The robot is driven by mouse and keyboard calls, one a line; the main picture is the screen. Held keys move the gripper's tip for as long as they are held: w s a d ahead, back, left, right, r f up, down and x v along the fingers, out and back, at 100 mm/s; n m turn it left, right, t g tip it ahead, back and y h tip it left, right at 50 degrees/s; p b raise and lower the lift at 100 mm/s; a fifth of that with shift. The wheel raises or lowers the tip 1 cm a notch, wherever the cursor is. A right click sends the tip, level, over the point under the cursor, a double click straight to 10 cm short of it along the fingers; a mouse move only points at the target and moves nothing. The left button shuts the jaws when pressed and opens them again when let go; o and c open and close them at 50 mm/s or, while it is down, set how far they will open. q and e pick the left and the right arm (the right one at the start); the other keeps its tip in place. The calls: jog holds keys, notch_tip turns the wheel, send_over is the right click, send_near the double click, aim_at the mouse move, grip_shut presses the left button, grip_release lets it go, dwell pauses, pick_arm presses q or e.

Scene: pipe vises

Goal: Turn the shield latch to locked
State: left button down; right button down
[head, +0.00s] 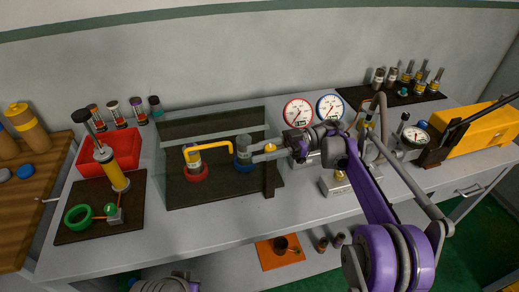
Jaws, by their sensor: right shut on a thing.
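The clear shield (200,120) stands on the bench as a see-through box over a dark base. A dark post (268,183) stands at its right front corner, with a small yellow latch knob (270,147) near its top. My right gripper (262,152) reaches in from the right and is shut at this knob. Its fingers partly hide the latch, so its exact angle is hard to tell. Inside the shield, a yellow bent pipe (203,149) stands beside vises with red and blue rings. My left gripper is out of view; only part of my left arm shows at the bottom edge.
Two dial gauges (297,112) stand behind my right gripper. A red bin (108,152) and a dark board with a yellow pump (114,176) are at the left. A yellow machine (475,133) is at the right. The bench front before the shield is clear.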

dwell(0.5)
jog(key=c, duration=0.5)
grip_release()
